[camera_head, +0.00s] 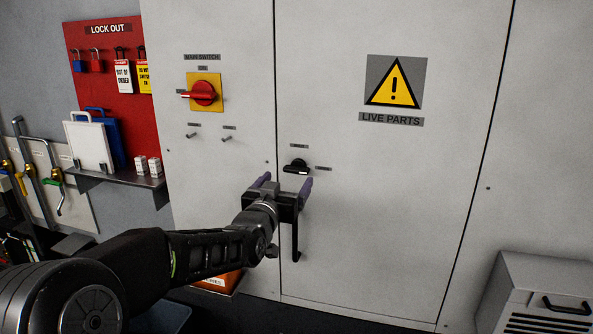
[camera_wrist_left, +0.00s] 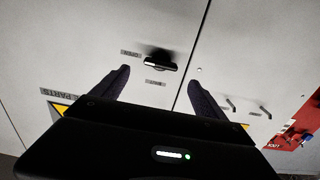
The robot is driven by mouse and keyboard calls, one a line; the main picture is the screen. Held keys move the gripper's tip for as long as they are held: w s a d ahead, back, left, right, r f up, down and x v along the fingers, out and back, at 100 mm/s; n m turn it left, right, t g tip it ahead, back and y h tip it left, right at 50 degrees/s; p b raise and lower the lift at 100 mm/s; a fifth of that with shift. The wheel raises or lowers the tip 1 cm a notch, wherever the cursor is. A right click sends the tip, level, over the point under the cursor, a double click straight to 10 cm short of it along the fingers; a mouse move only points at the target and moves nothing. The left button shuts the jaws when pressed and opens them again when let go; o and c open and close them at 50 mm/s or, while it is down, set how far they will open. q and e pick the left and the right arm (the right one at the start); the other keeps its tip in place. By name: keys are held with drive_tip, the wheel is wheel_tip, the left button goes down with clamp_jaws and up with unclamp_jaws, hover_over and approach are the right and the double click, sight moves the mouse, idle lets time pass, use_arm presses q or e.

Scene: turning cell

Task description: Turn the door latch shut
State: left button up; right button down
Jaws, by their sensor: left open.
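The door latch (camera_head: 297,168) is a small black turn handle on the right-hand cabinet door (camera_head: 380,220), near the door seam. Its grip lies about level, with one small label above it and one to its right. The latch also shows in the left wrist view (camera_wrist_left: 160,65), ahead of and between the fingertips. My left gripper (camera_head: 285,183) is open and empty, its two purple fingers (camera_wrist_left: 158,78) pointing at the door just below the latch. I see no contact with the latch. My right gripper is out of view.
A red main switch (camera_head: 204,92) on a yellow plate sits on the left panel. A black bar handle (camera_head: 296,243) hangs below my gripper. A lock-out board (camera_head: 103,60) and shelf (camera_head: 120,178) stand left; a grey cabinet (camera_head: 535,290) stands lower right.

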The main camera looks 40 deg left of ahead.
sight(295, 170)
use_arm(q)
drive_tip(key=p+x, duration=0.2)
drive_tip(key=x, duration=0.4)
drive_tip(key=shift+s+a+r, duration=0.1)
drive_tip(key=shift+w+a+p, duration=0.2)
drive_tip(key=shift+w+p, duration=0.15)
drive_tip(key=shift+w, duration=0.2)
drive_tip(key=c, duration=1.4)
